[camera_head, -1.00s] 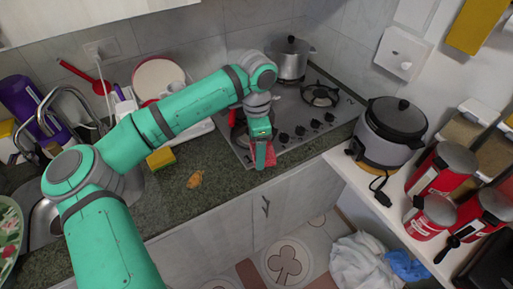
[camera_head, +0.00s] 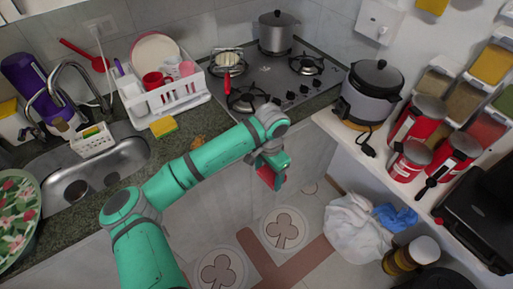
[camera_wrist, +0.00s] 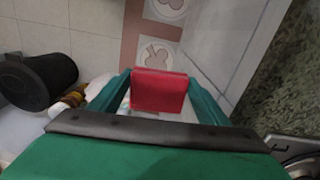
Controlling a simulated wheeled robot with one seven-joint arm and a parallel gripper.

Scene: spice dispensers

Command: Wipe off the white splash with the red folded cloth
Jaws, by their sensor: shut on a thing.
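The red folded cloth (camera_head: 265,176) is held between the fingers of my gripper (camera_head: 271,173), which is shut on it. In the wrist view the cloth (camera_wrist: 160,92) is a red block between the two green fingers, with floor tiles and a cabinet front beyond.
The granite counter (camera_head: 100,200) holds a sink (camera_head: 100,165), a white dish rack (camera_head: 190,95), a yellow sponge (camera_head: 163,126) and a stove (camera_head: 285,75). A shelf at right carries a rice cooker (camera_head: 370,95) and red canisters (camera_head: 410,160). A white bag (camera_head: 357,228) lies on the floor.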

